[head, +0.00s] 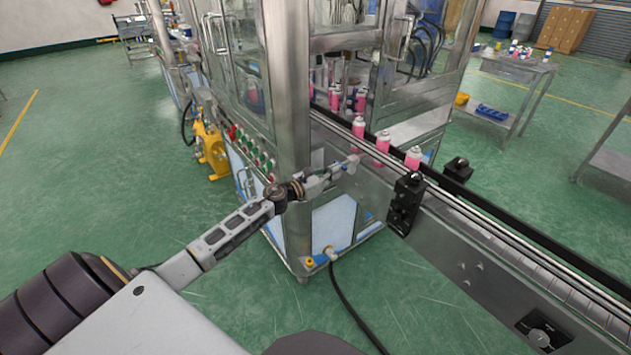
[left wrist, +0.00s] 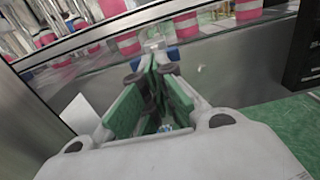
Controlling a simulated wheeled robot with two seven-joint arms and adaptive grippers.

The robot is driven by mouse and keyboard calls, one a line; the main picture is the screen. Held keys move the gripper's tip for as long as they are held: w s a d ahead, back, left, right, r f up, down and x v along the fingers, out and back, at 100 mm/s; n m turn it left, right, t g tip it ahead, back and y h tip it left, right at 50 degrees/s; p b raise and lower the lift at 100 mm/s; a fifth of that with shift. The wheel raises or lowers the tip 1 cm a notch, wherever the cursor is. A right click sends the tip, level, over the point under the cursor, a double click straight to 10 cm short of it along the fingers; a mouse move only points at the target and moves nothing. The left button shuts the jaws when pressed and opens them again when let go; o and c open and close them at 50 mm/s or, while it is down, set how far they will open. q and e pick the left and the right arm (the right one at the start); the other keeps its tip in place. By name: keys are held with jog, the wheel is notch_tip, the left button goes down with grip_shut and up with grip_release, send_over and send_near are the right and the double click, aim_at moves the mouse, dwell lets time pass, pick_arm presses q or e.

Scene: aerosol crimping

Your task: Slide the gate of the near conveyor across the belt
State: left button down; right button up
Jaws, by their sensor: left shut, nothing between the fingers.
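The near conveyor (head: 470,250) runs from the machine to the lower right, with metal rails along its belt. I cannot clearly make out its gate; a small pale metal piece (head: 353,160) stands at the conveyor's near side wall, just at my left fingertips. My left gripper (head: 343,170) is shut with nothing between its fingers, beside that wall and below the rail. In the left wrist view the shut fingers (left wrist: 153,58) point at the wall, with a small pale piece (left wrist: 153,45) at their tips. Whether they touch it I cannot tell. My right gripper is not in view.
Pink-and-white cans (head: 382,141) stand on the belt at the machine's exit. Black blocks (head: 405,195) are fixed on both sides of the conveyor. The machine's steel corner post (head: 288,130) stands close left of my gripper. Green floor is clear at front left.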

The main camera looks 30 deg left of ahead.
pick_arm(q)
jog(key=shift+s, duration=0.1)
jog(key=v, duration=1.1)
jog(key=shift+s+a, duration=0.2)
jog(key=shift+s, duration=0.1)
dwell(0.6)
jog(key=shift+f, duration=0.1)
dwell(0.6)
